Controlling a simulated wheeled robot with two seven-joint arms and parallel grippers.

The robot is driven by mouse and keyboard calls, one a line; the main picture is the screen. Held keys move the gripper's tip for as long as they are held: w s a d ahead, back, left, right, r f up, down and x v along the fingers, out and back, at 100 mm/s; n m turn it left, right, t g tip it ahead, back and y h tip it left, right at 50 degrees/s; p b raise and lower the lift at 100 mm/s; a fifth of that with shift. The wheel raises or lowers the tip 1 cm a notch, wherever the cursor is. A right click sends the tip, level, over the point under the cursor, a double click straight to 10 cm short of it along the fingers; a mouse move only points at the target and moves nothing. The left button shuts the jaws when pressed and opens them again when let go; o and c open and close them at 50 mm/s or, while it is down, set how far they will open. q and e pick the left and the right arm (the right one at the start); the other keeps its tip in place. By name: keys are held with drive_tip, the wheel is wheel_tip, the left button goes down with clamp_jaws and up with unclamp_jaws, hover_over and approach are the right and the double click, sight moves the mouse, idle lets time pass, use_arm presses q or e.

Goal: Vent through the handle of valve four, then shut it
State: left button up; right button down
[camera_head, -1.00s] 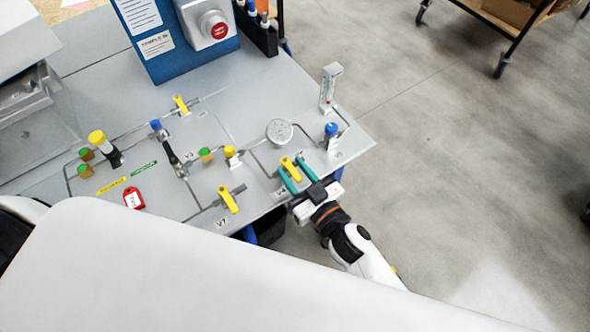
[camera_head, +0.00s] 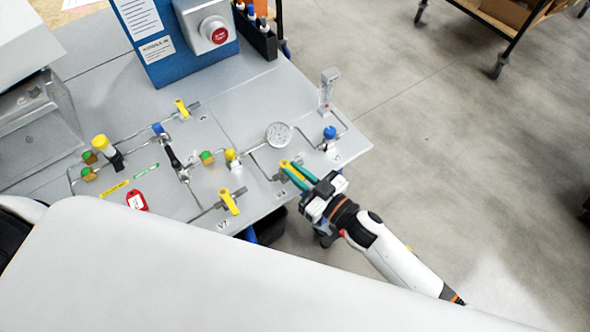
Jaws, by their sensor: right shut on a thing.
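My right gripper (camera_head: 290,170) comes in over the front edge of the panel, with its green fingers shut on a yellow lever handle (camera_head: 286,164). The fingers cover most of this handle. A small label lies beside it, too small to read for sure, so I cannot confirm that this is valve four. Another yellow lever handle (camera_head: 230,202), by a label that looks like V7, is to the left and free. A third yellow handle (camera_head: 182,109) is farther back. My left gripper is not in view.
A round gauge (camera_head: 278,134), a blue-topped knob (camera_head: 330,132) and an upright flow meter (camera_head: 328,91) stand on the grey panel near the held handle. A blue box with a red button (camera_head: 220,36) stands behind.

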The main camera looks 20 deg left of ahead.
sight(289, 164)
drive_tip(key=n+g, duration=0.1)
drive_tip(key=w+n+g+y, duration=0.1)
drive_tip(key=shift+d+g, duration=0.2)
drive_tip(key=shift+g, duration=0.1)
drive_tip(key=n+g, duration=0.1)
drive_tip(key=g, duration=0.1)
drive_tip(key=shift+w+f+n+g+y+b, duration=0.1)
drive_tip(key=shift+w+n+g+y+b, duration=0.2)
drive_tip(key=shift+n+b, duration=0.1)
drive_tip(key=n+g+b, duration=0.2)
drive_tip(key=g+b, duration=0.1)
drive_tip(key=w+n+g+b, duration=0.1)
drive_tip(key=n+g+b, duration=0.1)
drive_tip(key=g+b, duration=0.1)
drive_tip(key=shift+w+a+f+g, duration=0.1)
drive_tip(key=shift+w+f+g, duration=0.1)
drive_tip(key=shift+g, duration=0.4)
drive_tip(key=shift+w+r+n+g+h+b, duration=0.15)
drive_tip(key=shift+r+n+g+h+b, duration=0.15)
drive_tip(key=shift+n+g+h+b, duration=0.5)
drive_tip(key=shift+g, duration=0.4)
drive_tip(key=shift+a, duration=0.1)
drive_tip(key=c, duration=1.4)
unclamp_jaws()
